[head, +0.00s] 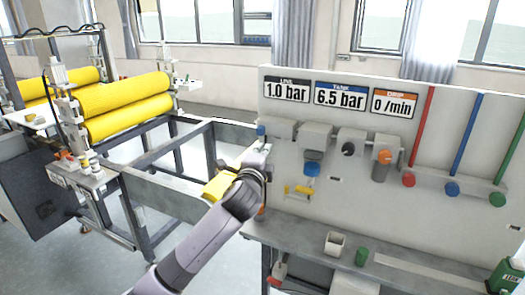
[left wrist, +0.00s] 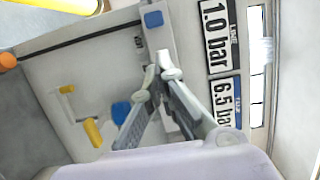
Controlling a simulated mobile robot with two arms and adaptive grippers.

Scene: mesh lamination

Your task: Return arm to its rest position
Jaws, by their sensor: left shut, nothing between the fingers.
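My left arm reaches up from the bottom of the head view toward the grey panel (head: 345,225). Its gripper (head: 260,150) is in front of the panel's left part, by the first grey unit, and partly hidden by my wrist. In the left wrist view the two fingers (left wrist: 163,70) meet at their tips with nothing between them. Behind them are the panel face, a blue fitting (left wrist: 153,19) and a yellow-handled valve (left wrist: 93,132). Whether the fingertips touch the panel I cannot tell. My right gripper is not in view.
The panel carries a LINE display (head: 287,90), a TANK display (head: 341,95) and a DROP display (head: 395,102). A bench shelf (head: 420,270) below holds a white cup (head: 334,243) and a green cup (head: 361,257). A machine with yellow rollers (head: 125,95) stands left.

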